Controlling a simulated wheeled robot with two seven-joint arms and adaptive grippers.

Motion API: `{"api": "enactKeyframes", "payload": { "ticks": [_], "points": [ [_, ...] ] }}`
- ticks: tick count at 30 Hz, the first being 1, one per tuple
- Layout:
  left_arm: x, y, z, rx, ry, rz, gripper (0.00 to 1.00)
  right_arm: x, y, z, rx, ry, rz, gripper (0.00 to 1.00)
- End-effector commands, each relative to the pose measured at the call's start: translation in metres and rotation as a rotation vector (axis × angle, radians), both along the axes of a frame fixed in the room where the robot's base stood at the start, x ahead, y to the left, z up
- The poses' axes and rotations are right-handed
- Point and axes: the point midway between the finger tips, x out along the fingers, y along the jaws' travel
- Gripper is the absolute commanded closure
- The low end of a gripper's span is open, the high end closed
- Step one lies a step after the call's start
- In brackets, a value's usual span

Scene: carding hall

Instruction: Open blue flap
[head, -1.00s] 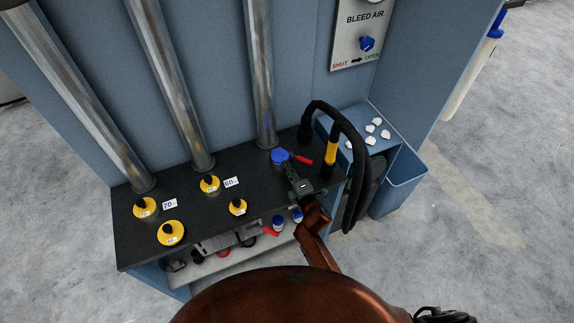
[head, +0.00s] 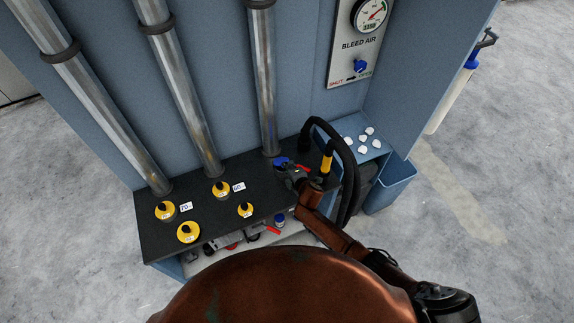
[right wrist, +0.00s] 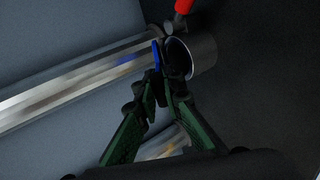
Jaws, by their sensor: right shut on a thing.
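The blue flap (head: 280,161) is on a short round port at the foot of the right-hand metal pipe, at the back of the dark bench top. In the right wrist view the flap (right wrist: 156,54) shows nearly edge-on, tilted up from the port's round mouth (right wrist: 179,56). My right gripper (head: 291,170) reaches it from the front right. In the right wrist view its fingertips (right wrist: 165,78) are closed together at the flap's edge, partly hiding it. My left gripper is not in view.
Several yellow caps (head: 188,232) sit on the dark bench top (head: 160,242) to the left. A black hose (head: 352,180) arches close to the right of my gripper. A red lever (right wrist: 183,7) is beside the port. A blue bin (head: 388,190) hangs at the right.

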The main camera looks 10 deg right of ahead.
Motion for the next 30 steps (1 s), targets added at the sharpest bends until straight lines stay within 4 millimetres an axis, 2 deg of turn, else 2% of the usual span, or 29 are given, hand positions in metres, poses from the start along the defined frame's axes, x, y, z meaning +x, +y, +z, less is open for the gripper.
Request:
{"api": "enactKeyframes", "payload": {
  "ticks": [1, 9, 26, 27, 30],
  "points": [
    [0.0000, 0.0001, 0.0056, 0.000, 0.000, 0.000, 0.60, 0.0027, -0.0004, 0.0065, -0.007, 0.009, 0.003, 1.00],
    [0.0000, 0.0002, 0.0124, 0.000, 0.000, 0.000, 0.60, 0.0058, 0.0015, 0.0096, -0.023, 0.064, 0.001, 1.00],
    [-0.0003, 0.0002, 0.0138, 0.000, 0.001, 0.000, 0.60, 0.0068, 0.0021, 0.0102, -0.026, 0.081, 0.001, 1.00],
    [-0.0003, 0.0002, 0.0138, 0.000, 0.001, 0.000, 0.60, 0.0068, 0.0022, 0.0102, -0.026, 0.081, 0.001, 0.91],
    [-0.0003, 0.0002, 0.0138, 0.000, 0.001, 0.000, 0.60, 0.0065, 0.0022, 0.0099, -0.026, 0.081, 0.001, 0.84]
  ]
}}
